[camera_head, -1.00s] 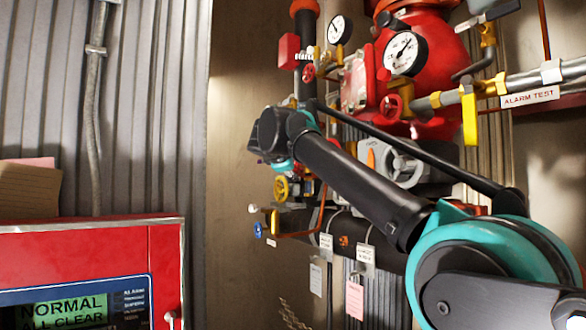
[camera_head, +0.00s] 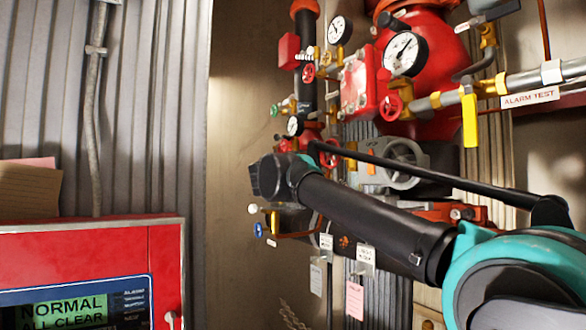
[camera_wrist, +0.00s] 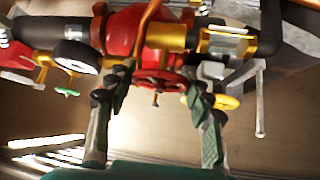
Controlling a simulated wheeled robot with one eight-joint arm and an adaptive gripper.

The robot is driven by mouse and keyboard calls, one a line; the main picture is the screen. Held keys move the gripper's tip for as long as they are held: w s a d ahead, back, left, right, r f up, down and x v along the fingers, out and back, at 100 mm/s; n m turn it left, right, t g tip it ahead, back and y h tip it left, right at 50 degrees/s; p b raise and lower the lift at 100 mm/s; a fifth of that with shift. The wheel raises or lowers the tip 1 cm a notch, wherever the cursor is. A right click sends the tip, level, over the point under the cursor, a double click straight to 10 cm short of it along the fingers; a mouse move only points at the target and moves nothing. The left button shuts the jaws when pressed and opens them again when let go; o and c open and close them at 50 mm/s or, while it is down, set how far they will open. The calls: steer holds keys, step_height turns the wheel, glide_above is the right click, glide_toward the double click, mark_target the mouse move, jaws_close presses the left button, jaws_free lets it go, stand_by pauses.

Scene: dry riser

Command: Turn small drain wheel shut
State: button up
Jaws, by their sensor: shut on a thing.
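A small red handwheel (camera_wrist: 168,79) is in the middle of the wrist view, below a brass valve body (camera_wrist: 165,60). My gripper (camera_wrist: 156,88) has one finger on each side of this wheel and is shut on it. In the head view my wrist covers my fingers and what they hold. A small red wheel (camera_head: 329,154) shows just above my arm there; I cannot tell whether it is the same one. No label in view tells which wheel is the drain wheel.
A green wheel (camera_wrist: 67,92) and a gauge (camera_wrist: 76,55) are to the left. A blue wheel (camera_head: 258,229) is below my wrist in the head view. A red panel (camera_head: 95,255) stands at lower left.

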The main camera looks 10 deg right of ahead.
steer(key=o, duration=0.9)
steer(key=v, duration=1.2)
